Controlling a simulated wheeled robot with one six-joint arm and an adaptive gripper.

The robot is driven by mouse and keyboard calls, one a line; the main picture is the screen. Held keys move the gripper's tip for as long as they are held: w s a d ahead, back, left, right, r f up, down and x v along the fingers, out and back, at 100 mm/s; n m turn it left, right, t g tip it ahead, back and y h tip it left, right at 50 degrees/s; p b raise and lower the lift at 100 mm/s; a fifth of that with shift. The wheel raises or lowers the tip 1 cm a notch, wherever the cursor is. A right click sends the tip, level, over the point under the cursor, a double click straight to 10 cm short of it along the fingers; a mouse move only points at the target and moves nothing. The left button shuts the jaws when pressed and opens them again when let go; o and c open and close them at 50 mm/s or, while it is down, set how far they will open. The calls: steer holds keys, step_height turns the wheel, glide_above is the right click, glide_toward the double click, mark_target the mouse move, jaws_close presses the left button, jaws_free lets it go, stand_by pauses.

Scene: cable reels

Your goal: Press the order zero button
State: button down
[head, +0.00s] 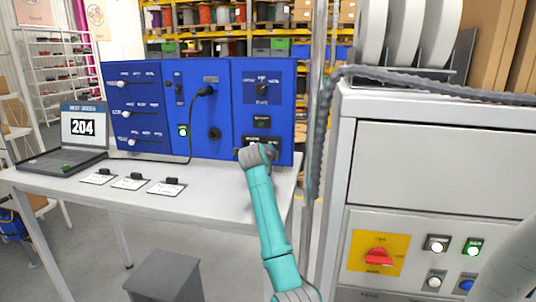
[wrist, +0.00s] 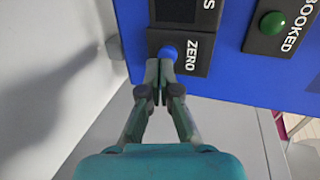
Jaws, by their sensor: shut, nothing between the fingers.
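A blue button (wrist: 168,53) sits on a dark plate marked ZERO (wrist: 192,50) on the blue panel (wrist: 232,60), in the wrist view. My gripper (wrist: 160,70) is shut and empty. Its fingertips are at the button's near edge in that view; I cannot tell whether they touch it. In the head view my arm reaches up to the lower part of the right blue panel (head: 278,105), and the wrist (head: 258,155) hides the button there.
A green button marked BOOKED (wrist: 272,23) is beside the ZERO plate. A grey cabinet (head: 432,165) with a red knob (head: 378,256) stands at right.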

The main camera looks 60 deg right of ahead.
steer(key=v, duration=1.1)
steer(key=shift+w, duration=0.15)
stand_by(0.5)
